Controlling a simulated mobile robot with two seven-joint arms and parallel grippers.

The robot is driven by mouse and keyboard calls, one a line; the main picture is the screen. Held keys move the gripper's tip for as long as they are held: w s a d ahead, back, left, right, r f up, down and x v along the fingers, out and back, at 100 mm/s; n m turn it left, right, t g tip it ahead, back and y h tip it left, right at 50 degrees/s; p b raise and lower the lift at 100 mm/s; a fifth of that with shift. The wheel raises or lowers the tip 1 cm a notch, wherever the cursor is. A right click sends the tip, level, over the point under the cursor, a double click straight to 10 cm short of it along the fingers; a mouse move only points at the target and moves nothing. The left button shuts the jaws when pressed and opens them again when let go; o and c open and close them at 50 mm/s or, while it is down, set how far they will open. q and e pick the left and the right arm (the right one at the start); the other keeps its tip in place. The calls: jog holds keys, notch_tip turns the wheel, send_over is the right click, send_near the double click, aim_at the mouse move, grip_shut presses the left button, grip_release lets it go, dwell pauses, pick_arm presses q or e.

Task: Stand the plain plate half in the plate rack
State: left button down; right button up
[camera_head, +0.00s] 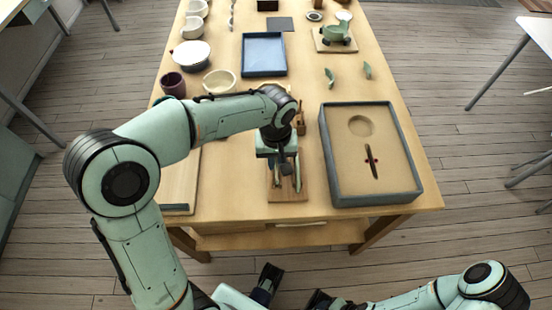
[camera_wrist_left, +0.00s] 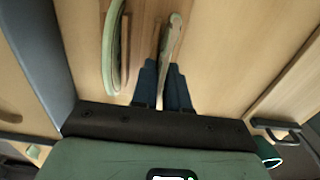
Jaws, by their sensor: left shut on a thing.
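The plate rack (camera_head: 288,192) is a small wooden stand at the table's near edge, largely covered by my left arm in the head view. My left gripper (camera_head: 284,172) is over it, pointing down. In the left wrist view my left gripper (camera_wrist_left: 165,85) is shut on a thin pale piece seen edge-on, the plain plate half (camera_wrist_left: 171,38). Beside it, to the left, a green curved piece (camera_wrist_left: 112,50) stands on edge against a wooden strip. Whether the held half touches the rack is unclear. My right gripper (camera_head: 322,301) is at the bottom edge, partly cut off.
A grey-rimmed sand box (camera_head: 328,150) stands close on the right of the rack. A wooden board (camera_head: 182,182) lies on the left. A blue tray (camera_head: 264,73), bowls (camera_head: 219,82), a maroon cup (camera_head: 173,85) and green pieces (camera_head: 329,77) are farther back.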

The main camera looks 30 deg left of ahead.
pick_arm(q)
jog(key=shift+f+b, duration=0.4)
jog(key=shift+f, duration=0.3)
dwell(0.8)
jog(key=c, duration=0.6)
grip_release()
jog(key=shift+r, duration=0.1)
jog(key=shift+r+p, duration=2.45)
jog(key=shift+r, duration=0.5)
